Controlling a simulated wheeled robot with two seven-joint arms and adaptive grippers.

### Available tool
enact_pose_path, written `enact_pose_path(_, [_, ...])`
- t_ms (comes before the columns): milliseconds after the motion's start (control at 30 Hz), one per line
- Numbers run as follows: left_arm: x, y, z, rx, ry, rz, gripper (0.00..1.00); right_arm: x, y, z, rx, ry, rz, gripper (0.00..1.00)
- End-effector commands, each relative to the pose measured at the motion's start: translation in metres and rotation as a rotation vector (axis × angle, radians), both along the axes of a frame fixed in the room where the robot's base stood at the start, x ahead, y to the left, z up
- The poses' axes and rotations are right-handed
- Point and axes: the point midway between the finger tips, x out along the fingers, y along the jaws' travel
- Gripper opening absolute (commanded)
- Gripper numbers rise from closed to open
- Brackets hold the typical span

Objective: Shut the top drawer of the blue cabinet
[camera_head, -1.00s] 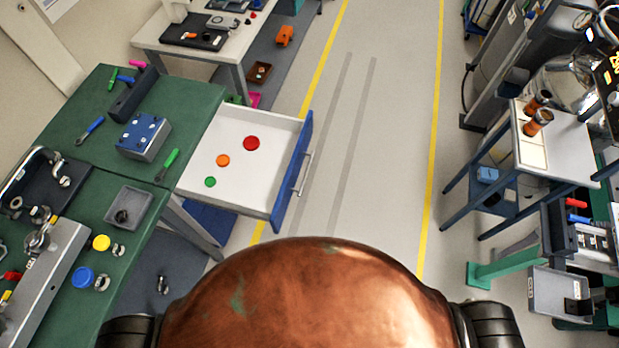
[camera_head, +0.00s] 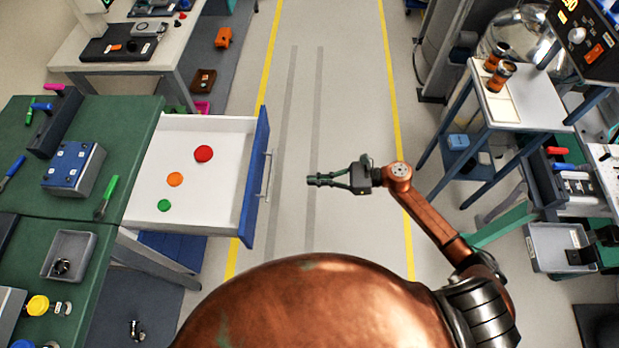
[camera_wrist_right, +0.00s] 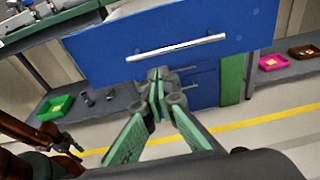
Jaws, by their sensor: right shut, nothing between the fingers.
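The top drawer (camera_head: 222,140) of the blue cabinet stands well open from the green bench, with a white inside and a blue front (camera_head: 256,178). Its silver bar handle (camera_head: 267,172) faces right. In the right wrist view the drawer front (camera_wrist_right: 175,30) and handle (camera_wrist_right: 176,47) fill the upper middle, with the blue cabinet (camera_wrist_right: 203,82) below. My right gripper (camera_head: 312,181) is shut and empty, to the right of the handle and apart from it. In the right wrist view its tips (camera_wrist_right: 155,76) show just below the handle. My left gripper (camera_wrist_right: 68,143) shows small at the lower left there.
Red (camera_head: 203,153), orange (camera_head: 175,179) and green (camera_head: 164,206) discs lie in the drawer. The green bench (camera_head: 120,125) holds tools and a blue box (camera_head: 73,168). A white-topped cart (camera_head: 525,100) stands right. The floor between is clear.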

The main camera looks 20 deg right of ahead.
Motion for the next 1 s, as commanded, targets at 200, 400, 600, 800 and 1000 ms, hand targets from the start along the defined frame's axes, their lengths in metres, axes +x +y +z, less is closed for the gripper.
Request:
enact_pose_path(200, [0.001, 0.000, 0.002, 0.000, -0.002, 0.000, 0.40, 0.015, 0.043, -0.007, 0.004, 0.000, -0.001, 0.00])
enact_pose_path(400, [0.001, 0.000, 0.003, 0.001, -0.002, 0.000, 0.40, 0.027, 0.079, -0.015, 0.005, 0.002, -0.004, 0.00])
enact_pose_path(600, [0.001, 0.001, 0.004, 0.002, -0.002, -0.001, 0.40, 0.034, 0.101, -0.021, 0.004, 0.004, -0.004, 0.00])
enact_pose_path(800, [0.000, 0.002, 0.004, 0.002, -0.001, -0.001, 0.40, 0.036, 0.108, -0.023, 0.002, 0.004, -0.005, 0.00])
enact_pose_path(1000, [0.000, 0.002, 0.004, 0.002, 0.000, -0.001, 0.40, 0.036, 0.108, -0.023, 0.002, 0.004, -0.005, 0.00])
